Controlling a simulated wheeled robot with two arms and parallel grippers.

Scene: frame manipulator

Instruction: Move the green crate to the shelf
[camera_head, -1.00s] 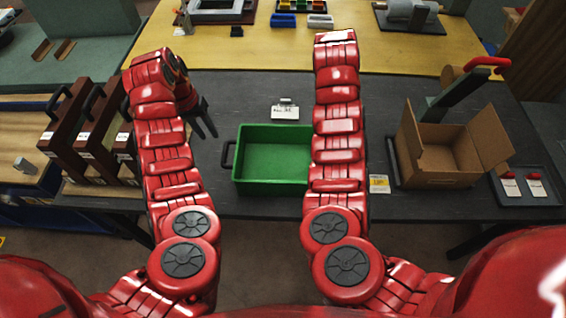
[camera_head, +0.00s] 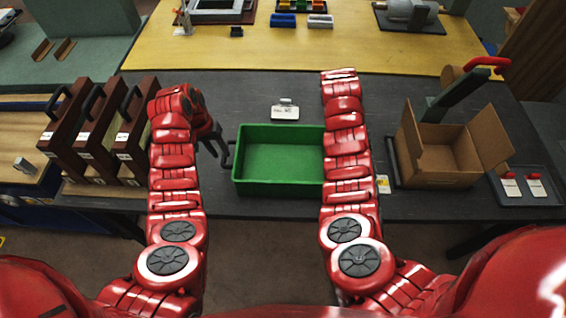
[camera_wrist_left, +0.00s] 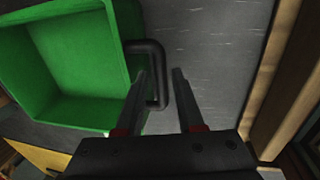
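The green crate (camera_head: 279,187) sits on the dark table, empty, with a dark handle (camera_head: 229,154) on its left side. The right arm covers its right end in the head view. My left gripper (camera_head: 219,149) is open beside that handle. In the left wrist view, the gripper's two fingers (camera_wrist_left: 160,82) are apart, with the outer bar of the handle (camera_wrist_left: 161,88) showing between them; the crate (camera_wrist_left: 80,60) is at the left. My right arm reaches over the table along the crate's right end; its gripper cannot be made out. I cannot tell which surface is the shelf.
Several brown cases with handles (camera_head: 132,147) stand left of my left arm. An open cardboard box (camera_head: 435,178) and a tray (camera_head: 524,188) with red-topped items are at the right. A white tag (camera_head: 285,114) lies behind the crate. A yellow table (camera_head: 290,52) is beyond.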

